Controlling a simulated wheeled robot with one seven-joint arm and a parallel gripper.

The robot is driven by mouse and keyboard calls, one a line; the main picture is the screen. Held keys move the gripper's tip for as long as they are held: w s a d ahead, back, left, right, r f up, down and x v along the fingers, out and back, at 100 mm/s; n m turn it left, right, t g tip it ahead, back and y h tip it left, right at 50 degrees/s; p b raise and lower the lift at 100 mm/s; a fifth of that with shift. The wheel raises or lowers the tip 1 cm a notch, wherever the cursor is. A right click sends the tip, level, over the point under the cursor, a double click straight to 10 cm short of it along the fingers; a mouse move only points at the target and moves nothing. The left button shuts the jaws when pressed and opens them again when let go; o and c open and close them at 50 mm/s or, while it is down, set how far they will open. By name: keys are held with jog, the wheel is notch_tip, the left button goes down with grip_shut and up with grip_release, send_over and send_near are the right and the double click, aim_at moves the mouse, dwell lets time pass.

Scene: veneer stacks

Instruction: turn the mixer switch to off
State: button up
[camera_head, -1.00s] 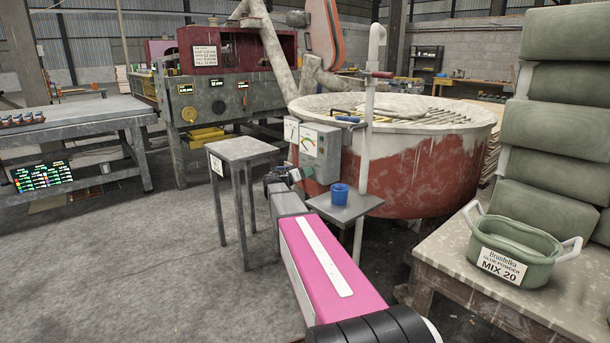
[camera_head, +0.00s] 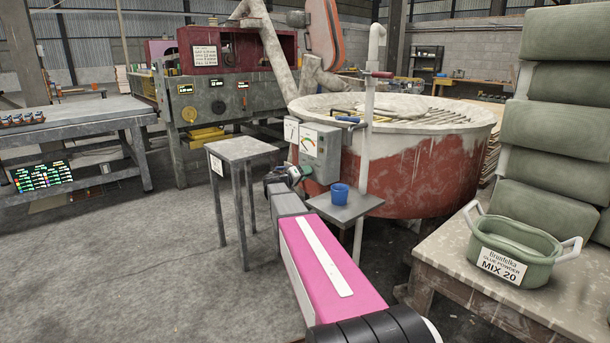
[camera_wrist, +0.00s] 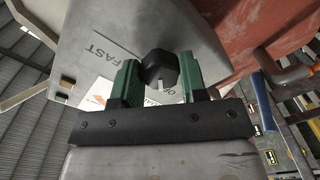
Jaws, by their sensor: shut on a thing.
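The mixer is a large round tub (camera_head: 400,165) with red and worn white paint, standing behind my arm in the head view. Its grey control box (camera_head: 331,152) with gauges is at the tub's left front. In the wrist view the switch is a black knob (camera_wrist: 158,67) with a pale pointer mark, on a grey panel (camera_wrist: 125,40). "FAST" is printed at its upper left; a label starting with "O" is partly hidden below it. My gripper (camera_wrist: 157,80) has its two green fingers on either side of the knob, shut on it. In the head view my gripper (camera_head: 290,174) is at the box's lower left.
A small grey table (camera_head: 240,150) stands left of my gripper. A blue cup (camera_head: 340,192) sits on a small shelf (camera_head: 358,208) close to my arm's right. A green pot (camera_head: 515,250) is on the bench at right. A pipe (camera_head: 365,150) rises beside the box.

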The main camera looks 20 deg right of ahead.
jog(key=o, duration=0.9)
jog(key=v, duration=1.1)
